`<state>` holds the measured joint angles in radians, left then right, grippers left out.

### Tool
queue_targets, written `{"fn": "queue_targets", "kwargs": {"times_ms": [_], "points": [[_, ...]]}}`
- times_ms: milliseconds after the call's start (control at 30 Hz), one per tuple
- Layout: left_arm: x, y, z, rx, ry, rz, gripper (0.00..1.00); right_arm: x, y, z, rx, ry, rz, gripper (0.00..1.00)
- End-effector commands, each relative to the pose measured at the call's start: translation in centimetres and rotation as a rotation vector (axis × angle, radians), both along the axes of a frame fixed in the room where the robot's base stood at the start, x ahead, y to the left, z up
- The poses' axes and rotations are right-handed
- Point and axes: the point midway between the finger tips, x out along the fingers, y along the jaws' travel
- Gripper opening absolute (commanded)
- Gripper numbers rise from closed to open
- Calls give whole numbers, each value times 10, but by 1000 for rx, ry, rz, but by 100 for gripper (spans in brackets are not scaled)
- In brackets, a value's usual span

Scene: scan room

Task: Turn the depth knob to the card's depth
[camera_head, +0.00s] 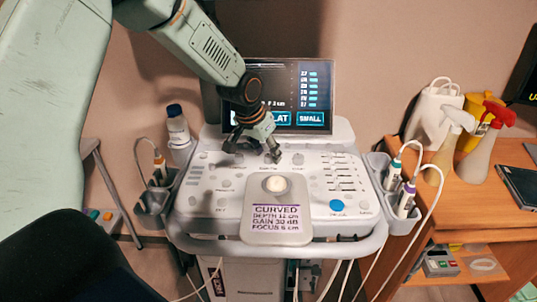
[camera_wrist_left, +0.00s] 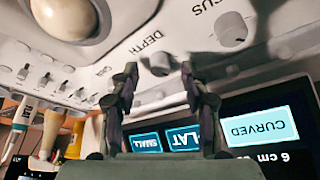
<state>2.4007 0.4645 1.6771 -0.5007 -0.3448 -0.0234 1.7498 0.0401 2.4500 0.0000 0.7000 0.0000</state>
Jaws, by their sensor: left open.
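The card (camera_head: 277,225) lies on the console's front part and reads CURVED, DEPTH 12 cm, GAIN 30 dB, FOCUS 6 cm. My left gripper (camera_head: 272,156) points down at the back of the console panel (camera_head: 225,200). In the left wrist view, which is upside down, its two open fingers (camera_wrist_left: 157,74) stand on either side of the depth knob (camera_wrist_left: 159,66), beside the DEPTH label. I cannot tell whether they touch it. In the head view the gripper hides this knob. The focus knob (camera_wrist_left: 232,29) is to one side. My right gripper is not in view.
The screen (camera_head: 318,85) stands behind the panel; my arm covers its left part, and "6 cm" shows. A trackball (camera_head: 276,184) sits above the card's text. Probes (camera_head: 406,200) hang at the right, a bottle (camera_head: 177,125) stands left, and spray bottles stand on the desk (camera_head: 470,215).

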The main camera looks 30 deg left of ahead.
Motion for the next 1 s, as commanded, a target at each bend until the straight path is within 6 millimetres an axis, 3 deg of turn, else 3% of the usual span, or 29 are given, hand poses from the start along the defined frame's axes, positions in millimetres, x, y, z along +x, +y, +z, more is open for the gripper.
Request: {"fn": "queue_targets", "kwargs": {"times_ms": [133,400,1000], "points": [[5,-1,-9,1,-1,-1,47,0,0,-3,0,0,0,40],[8,-1,-9,2,-2,-1,47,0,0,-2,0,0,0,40],[9,-1,-9,1,-3,-1,0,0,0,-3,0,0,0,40]]}}
